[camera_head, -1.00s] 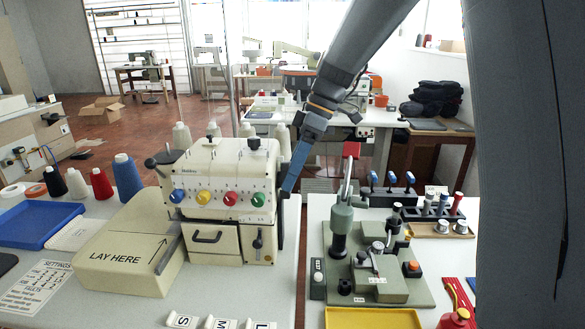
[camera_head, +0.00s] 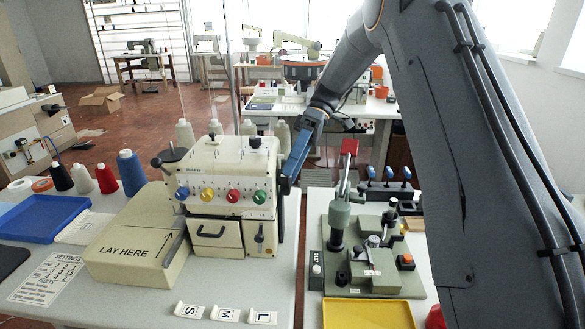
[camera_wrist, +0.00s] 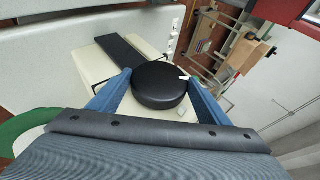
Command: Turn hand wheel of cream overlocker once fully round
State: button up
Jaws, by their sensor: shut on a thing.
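The cream overlocker (camera_head: 232,180) stands on the table left of centre in the head view, with blue, yellow, red and green dials on its front. Its hand wheel is a black round disc (camera_wrist: 160,86) on the machine's right side, with a small white mark on its rim, seen in the wrist view. My gripper (camera_head: 292,172) reaches the right side of the machine from above. Its blue fingers are on either side of the black wheel in the wrist view and are shut on it. In the head view the wheel is mostly hidden behind the fingers.
A grey-green press (camera_head: 368,250) stands on the table to the right, across a narrow gap. A cream box marked LAY HERE (camera_head: 135,250) adjoins the overlocker's left. A yellow tray (camera_head: 368,314) and S, M, L tags (camera_head: 226,313) lie in front. Thread cones (camera_head: 130,175) stand at left.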

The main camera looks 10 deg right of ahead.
dwell(0.3)
jog(key=o, duration=1)
jog(key=shift+o, duration=0.2)
jog(key=b+v, duration=0.2)
jog(key=v, duration=0.5)
jog(key=shift+w+d+r, duration=0.15)
jog(key=shift+w+r, duration=0.1)
